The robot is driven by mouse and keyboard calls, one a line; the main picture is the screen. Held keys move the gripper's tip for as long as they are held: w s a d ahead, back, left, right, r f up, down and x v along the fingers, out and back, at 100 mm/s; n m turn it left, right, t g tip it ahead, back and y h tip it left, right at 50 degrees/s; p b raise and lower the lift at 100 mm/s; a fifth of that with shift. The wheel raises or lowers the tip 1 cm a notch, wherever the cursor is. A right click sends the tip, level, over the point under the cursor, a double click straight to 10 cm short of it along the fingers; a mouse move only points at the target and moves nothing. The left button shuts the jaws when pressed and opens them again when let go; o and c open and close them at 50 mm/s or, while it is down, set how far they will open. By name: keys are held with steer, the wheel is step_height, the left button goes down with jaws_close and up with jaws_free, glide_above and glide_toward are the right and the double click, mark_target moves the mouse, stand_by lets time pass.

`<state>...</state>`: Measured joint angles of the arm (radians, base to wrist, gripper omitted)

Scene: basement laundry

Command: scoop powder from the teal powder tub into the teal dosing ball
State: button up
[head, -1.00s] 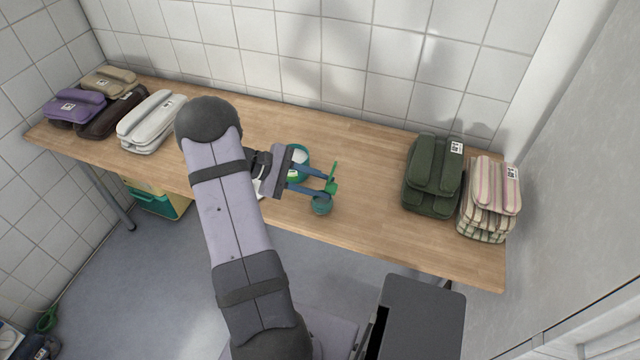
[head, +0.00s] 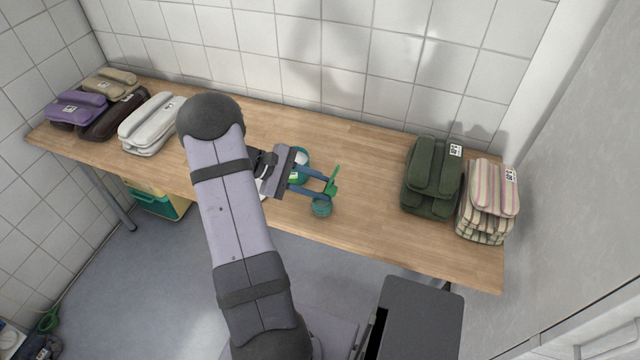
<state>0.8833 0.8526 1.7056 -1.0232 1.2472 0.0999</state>
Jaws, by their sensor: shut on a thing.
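The teal powder tub (head: 304,156) stands on the wooden table, partly hidden behind my gripper; some white shows inside its rim. The teal dosing ball (head: 321,208) sits nearer the table's front edge. My gripper (head: 328,184) is between them, its fingers pointing right. It is shut on a green scoop (head: 335,178), which is beside the dosing ball in the picture. I cannot tell whether the scoop holds powder or touches the ball.
Dark green folded bundles (head: 433,178) and striped ones (head: 492,190) lie at the right of the table (head: 375,210). White (head: 152,124), brown (head: 113,112), tan (head: 108,82) and purple (head: 75,107) bundles lie at the left. The table between scoop and green bundles is clear.

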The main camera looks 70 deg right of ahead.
mark_target(327, 185)
step_height(327, 185, up, 3)
steer(key=t+y+p, duration=0.1)
steer(key=t+p, duration=0.5)
steer(key=p, duration=0.1)
steer(key=shift+r+m+t, duration=0.1)
steer(key=shift+m+t, duration=0.2)
steer(key=shift+m, duration=0.1)
steer(key=t+p, duration=0.1)
steer(key=p, duration=0.3)
steer(key=shift+r+t, duration=0.3)
steer(key=shift+t, duration=0.1)
steer(key=shift+t+y+p, duration=0.3)
steer(key=shift+t+p, duration=0.1)
steer(key=shift+p, duration=0.3)
steer(key=shift+w, duration=0.1)
